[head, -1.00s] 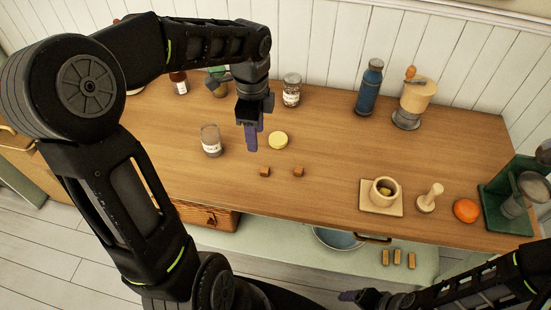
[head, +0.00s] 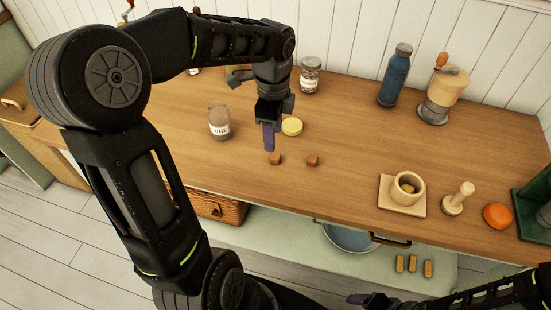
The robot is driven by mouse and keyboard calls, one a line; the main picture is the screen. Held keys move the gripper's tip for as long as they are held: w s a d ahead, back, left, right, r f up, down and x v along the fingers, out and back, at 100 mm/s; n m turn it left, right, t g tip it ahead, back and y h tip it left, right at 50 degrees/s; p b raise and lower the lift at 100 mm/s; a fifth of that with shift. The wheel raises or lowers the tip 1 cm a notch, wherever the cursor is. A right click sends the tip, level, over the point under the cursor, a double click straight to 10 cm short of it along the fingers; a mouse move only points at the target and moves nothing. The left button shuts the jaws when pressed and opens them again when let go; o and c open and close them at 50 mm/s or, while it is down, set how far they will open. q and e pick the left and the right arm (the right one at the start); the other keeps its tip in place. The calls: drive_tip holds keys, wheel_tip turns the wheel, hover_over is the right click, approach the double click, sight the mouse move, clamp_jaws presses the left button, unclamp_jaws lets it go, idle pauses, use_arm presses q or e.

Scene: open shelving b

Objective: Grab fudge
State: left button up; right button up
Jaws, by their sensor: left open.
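Two small brown cubes of fudge lie on the wooden counter: a left cube (head: 275,159) and a right cube (head: 312,161). A glass jar (head: 219,122) with a white label, partly readable as "DGE", stands to their left. A round yellow lid (head: 292,126) lies behind the cubes. My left gripper (head: 269,146) points down with its purple fingers just behind the left cube in the picture. It is open and holds nothing; the gap between its fingers is hard to see. My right gripper (head: 357,298) shows small at the bottom edge, away from the counter top.
A mortar (head: 407,188) on a board, a pestle (head: 458,199) and an orange (head: 497,215) stand to the right. A blue bottle (head: 395,75), a grinder (head: 440,97) and a spice jar (head: 310,75) stand at the back.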

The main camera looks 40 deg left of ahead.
sight(273, 156)
use_arm(q)
drive_tip(key=shift+f, duration=1.3)
drive_tip(key=shift+f, duration=2.65)
clamp_jaws()
